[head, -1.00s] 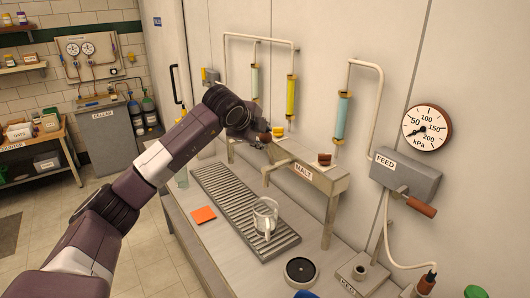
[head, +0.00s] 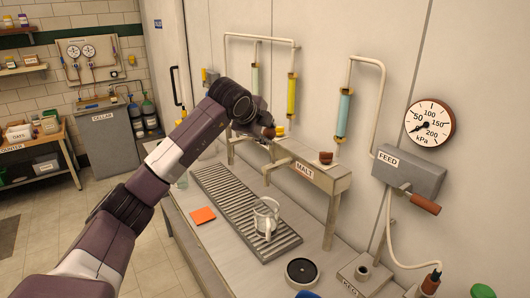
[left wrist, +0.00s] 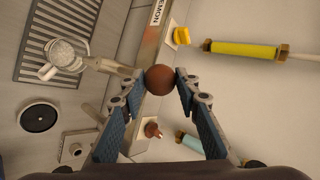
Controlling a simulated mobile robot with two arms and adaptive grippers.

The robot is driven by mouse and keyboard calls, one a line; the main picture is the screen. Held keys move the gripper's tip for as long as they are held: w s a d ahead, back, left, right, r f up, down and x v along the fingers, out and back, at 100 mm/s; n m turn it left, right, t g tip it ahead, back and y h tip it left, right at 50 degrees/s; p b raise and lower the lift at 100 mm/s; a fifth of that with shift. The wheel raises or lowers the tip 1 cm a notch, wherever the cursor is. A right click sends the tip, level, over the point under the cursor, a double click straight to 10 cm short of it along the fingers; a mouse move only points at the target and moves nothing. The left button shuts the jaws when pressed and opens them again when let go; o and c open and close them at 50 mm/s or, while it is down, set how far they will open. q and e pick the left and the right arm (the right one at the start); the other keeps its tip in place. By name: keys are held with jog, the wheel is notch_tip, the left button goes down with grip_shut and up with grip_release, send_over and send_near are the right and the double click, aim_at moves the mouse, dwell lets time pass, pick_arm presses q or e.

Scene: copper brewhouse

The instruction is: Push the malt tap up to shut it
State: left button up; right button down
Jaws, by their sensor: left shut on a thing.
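My left gripper (left wrist: 159,76) is shut on a round brown knob (left wrist: 160,81), which sits between its fingertips in the left wrist view. The knob appears to be the malt tap's handle; a metal spout (left wrist: 108,67) sticks out beside it over the tray. In the head view my left gripper (head: 264,136) is at the front of the metal tap beam (head: 316,176), left of its MALT label (head: 304,171). The gripper and wrist hide most of the tap lever there, and I cannot tell its exact angle.
A clear mug (head: 266,220) stands on the slatted drip tray (head: 222,203). An orange square (head: 203,215) and a black disc (head: 300,271) lie on the counter. The FEED box (head: 408,174), with its brown-handled lever (head: 425,204), and a kPa gauge (head: 430,123) are on the right wall.

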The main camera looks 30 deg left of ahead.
pick_arm(q)
jog(key=shift+w+d+b, duration=0.4)
jog(key=shift+w+b, duration=0.15)
jog(key=shift+w, duration=0.1)
jog(key=o, duration=0.7)
jog(key=shift+r, duration=0.2)
jog(key=shift+w+f, duration=0.1)
jog(key=shift+v, duration=3.05)
jog(key=shift+f, duration=0.1)
